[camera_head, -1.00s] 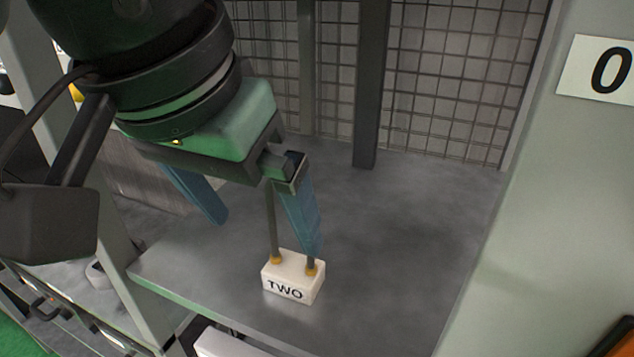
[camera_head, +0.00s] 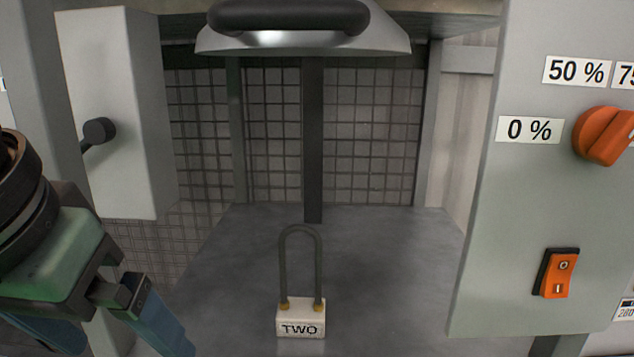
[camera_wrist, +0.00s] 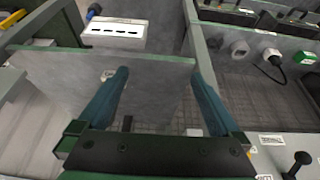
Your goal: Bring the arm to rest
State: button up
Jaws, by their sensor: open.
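My gripper (camera_head: 105,340) is at the lower left edge of the head view, its blue fingers partly cut off by the frame. In the wrist view my gripper (camera_wrist: 163,95) has its two blue fingers wide apart with nothing between them. The heating element (camera_head: 300,270), a dark U-shaped rod on a white block marked TWO, stands upright on the grey shelf (camera_head: 400,270) in the head view. My gripper is to the left of it and apart from it.
A grey panel (camera_head: 510,230) with an orange knob (camera_head: 603,136) and an orange rocker switch (camera_head: 557,274) stands at the right. A grey box (camera_head: 115,110) with a dark knob is at the left. A metal hood (camera_head: 300,40) hangs above the shelf.

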jog(key=w+d+r+m+t+h+b, duration=0.2)
jog(key=w+d+t+h, duration=0.15)
jog(key=w+d, duration=0.35)
jog(key=w+d+r+m+t+h+b, duration=0.2)
jog(key=w+d+t, duration=0.25)
jog(key=d, duration=0.35)
jog(key=s+d+r+t+h+b, duration=0.2)
jog(key=d+r+t+h+b, duration=0.15)
jog(key=r+t, duration=0.5)
jog(key=s+a+f+n+t+y+b, duration=0.2)
jog(key=s+t+y, duration=0.4)
jog(key=y, duration=0.3)
jog(key=shift+a+f+n, duration=0.2)
jog(key=shift+a+n, duration=0.35)
jog(key=shift+n, duration=0.65)
